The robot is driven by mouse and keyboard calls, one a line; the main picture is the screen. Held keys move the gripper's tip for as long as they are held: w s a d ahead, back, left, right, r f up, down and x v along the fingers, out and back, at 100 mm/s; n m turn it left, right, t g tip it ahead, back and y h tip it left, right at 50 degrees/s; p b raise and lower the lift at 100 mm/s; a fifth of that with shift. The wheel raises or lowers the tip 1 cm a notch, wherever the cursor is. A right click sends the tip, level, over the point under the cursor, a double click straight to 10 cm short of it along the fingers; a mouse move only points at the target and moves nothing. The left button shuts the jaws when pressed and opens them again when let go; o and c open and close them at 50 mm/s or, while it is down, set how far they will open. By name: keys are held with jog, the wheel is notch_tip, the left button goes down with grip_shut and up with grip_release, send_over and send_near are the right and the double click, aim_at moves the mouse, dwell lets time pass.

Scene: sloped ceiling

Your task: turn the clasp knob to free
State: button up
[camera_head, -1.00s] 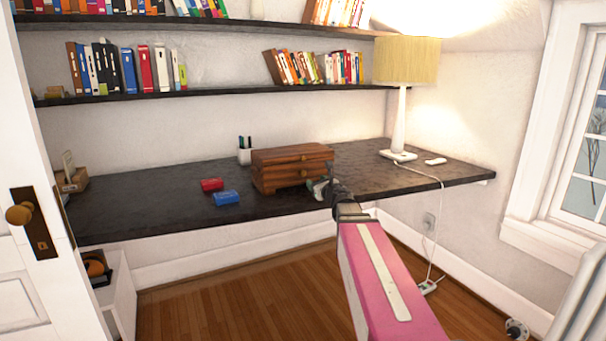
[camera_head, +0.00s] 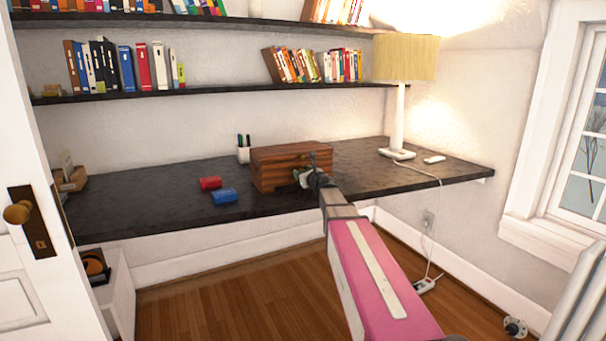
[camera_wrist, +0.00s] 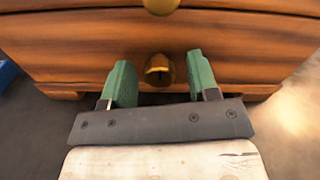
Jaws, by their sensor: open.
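A wooden chest (camera_head: 284,166) with a brown grain stands on the dark desk (camera_head: 150,202). It also fills the top of the wrist view (camera_wrist: 230,50). A round brass knob (camera_wrist: 159,70), taken as the clasp knob, sits low on its front face. Another brass knob (camera_wrist: 160,5) is higher up, cut off by the picture's top edge. My gripper (camera_wrist: 160,80) is open, with one green finger on each side of the lower knob and a gap on both sides. It also shows in the head view (camera_head: 304,177), small, at the chest's front.
A red block (camera_head: 210,183) and a blue block (camera_head: 224,196) lie on the desk left of the chest. A pen cup (camera_head: 244,151) stands behind. A lamp (camera_head: 398,110) with a cord is to the right. Bookshelves (camera_head: 215,90) run above.

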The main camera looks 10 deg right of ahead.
jog(key=c, duration=0.9)
jog(key=shift+c, duration=0.2)
jog(key=shift+m, duration=0.3)
jog(key=m, duration=0.3)
jog(key=shift+m, duration=0.3)
jog(key=m, duration=0.4)
jog(key=shift+m, duration=0.3)
jog(key=m, duration=0.4)
jog(key=shift+m, duration=2.5)
